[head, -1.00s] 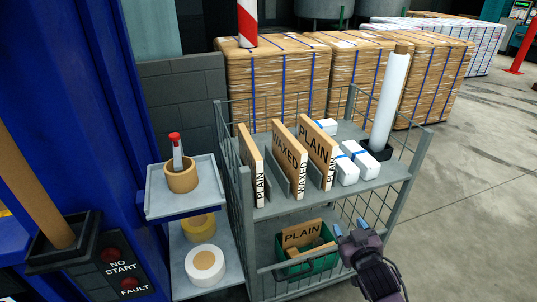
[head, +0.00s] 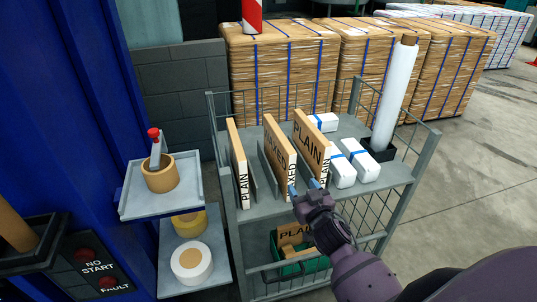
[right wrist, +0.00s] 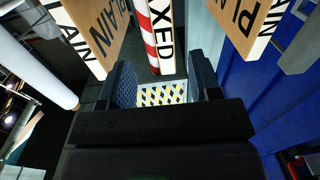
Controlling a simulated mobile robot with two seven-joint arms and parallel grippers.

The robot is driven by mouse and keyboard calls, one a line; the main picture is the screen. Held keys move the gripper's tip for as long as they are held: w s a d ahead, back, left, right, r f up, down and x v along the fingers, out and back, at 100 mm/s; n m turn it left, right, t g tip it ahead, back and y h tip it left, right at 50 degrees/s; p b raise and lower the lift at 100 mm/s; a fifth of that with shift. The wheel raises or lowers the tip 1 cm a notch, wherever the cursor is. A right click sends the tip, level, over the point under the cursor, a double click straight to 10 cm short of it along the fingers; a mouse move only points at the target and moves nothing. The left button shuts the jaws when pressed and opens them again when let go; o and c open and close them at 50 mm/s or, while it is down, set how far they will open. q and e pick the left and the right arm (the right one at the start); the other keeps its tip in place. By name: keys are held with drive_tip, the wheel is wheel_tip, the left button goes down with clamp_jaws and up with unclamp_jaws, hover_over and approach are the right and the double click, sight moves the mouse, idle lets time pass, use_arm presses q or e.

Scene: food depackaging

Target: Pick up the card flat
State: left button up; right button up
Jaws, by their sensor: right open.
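Upright card flats stand between dividers on the cart's upper shelf: a PLAIN one (head: 238,155) at left, the WAXED one (head: 276,150) in the middle, and another PLAIN one (head: 309,138) at right. My right gripper (head: 303,187) is open and empty at the near end of the WAXED flat. In the right wrist view, the WAXED end (right wrist: 162,38) shows ahead, between the lines of the two fingers (right wrist: 163,82); whether they overlap it is unclear. The arm hides part of the lower shelf. My left gripper is not in view.
The grey wire cart (head: 392,205) also carries white packs with blue bands (head: 342,170) and a white roll (head: 394,98) in a black holder. A green crate (head: 305,268) with PLAIN card sits below. A side tray (head: 135,205) holds a tape roll (head: 160,176).

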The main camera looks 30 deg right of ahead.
sight(288, 164)
drive_tip(key=w, duration=0.4)
drive_tip(key=shift+d, duration=0.3)
drive_tip(key=shift+w+d+r, duration=0.1)
drive_tip(key=shift+w+d, duration=0.05)
drive_tip(key=shift+w, duration=0.95)
drive_tip(key=shift+w+d+r, duration=0.1)
drive_tip(key=shift+w+d, duration=0.1)
drive_tip(key=shift+w, duration=0.85)
drive_tip(key=shift+w+d+r, duration=0.1)
drive_tip(key=shift+w+d, duration=0.05)
drive_tip(key=shift+w, duration=0.95)
drive_tip(key=shift+c, duration=0.3)
clamp_jaws()
